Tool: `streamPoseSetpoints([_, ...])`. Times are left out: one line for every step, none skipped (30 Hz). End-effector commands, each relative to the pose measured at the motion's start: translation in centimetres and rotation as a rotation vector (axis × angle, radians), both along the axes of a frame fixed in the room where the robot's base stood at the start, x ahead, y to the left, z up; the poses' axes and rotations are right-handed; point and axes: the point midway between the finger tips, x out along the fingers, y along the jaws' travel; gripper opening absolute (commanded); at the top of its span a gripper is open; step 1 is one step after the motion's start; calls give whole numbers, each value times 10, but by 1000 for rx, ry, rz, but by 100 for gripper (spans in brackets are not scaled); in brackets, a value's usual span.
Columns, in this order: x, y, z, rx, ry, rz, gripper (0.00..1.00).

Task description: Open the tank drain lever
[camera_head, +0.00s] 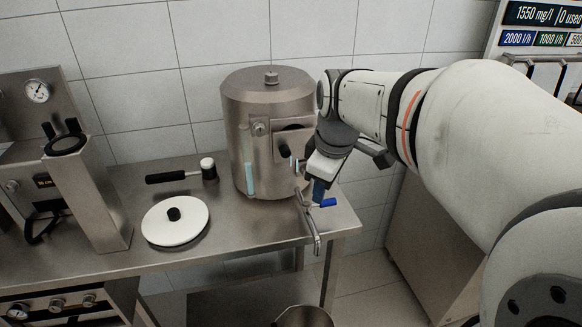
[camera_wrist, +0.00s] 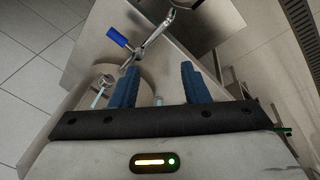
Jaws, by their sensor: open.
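The steel tank (camera_head: 262,110) stands on the table against the tiled wall, with a sight tube on its front. A drain valve with a blue-handled lever (camera_head: 327,203) is low at the tank's right front, and its metal spout (camera_head: 316,240) hangs past the table edge. In the wrist view the blue lever (camera_wrist: 116,36) is at the upper left, beyond the fingertips. My gripper (camera_head: 319,188) is just above the lever in the head view. In the wrist view my gripper (camera_wrist: 160,72) is open, with its blue fingers apart and nothing between them.
A white disc with a black knob (camera_head: 175,220) and a black-handled mallet (camera_head: 180,176) lie on the table left of the tank. A metal stand with a gauge (camera_head: 37,90) is at far left. A bucket (camera_head: 304,316) stands low below the spout.

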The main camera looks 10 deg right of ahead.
Motion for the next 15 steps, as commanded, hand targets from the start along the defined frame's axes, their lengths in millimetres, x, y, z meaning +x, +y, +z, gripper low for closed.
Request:
streamPoseSetpoints([18,-10,-28,-23,11,93,41])
streamPoseSetpoints([27,-16,-33,-38,16,157,41])
streamPoseSetpoints([39,-23,-40,-56,21,239,41])
streamPoseSetpoints([47,-28,-46,-69,25,300,41])
streamPoseSetpoints([54,-33,-50,-81,29,356,41])
streamPoseSetpoints([63,-39,-56,-95,32,425,41])
streamPoseSetpoints([69,-44,-61,-104,36,474,41])
streamPoseSetpoints([75,-48,-65,-113,38,517,41])
streamPoseSetpoints([81,-53,-68,-123,42,568,41])
streamPoseSetpoints([85,-56,-71,-130,44,602,41])
streamPoseSetpoints([89,-58,-73,-135,44,631,41])
streamPoseSetpoints([92,-61,-75,-142,46,663,41])
streamPoseSetpoints([94,-63,-76,-145,46,682,41])
streamPoseSetpoints([96,-65,-78,-148,48,698,41])
streamPoseSetpoints([98,-66,-79,-151,48,712,41])
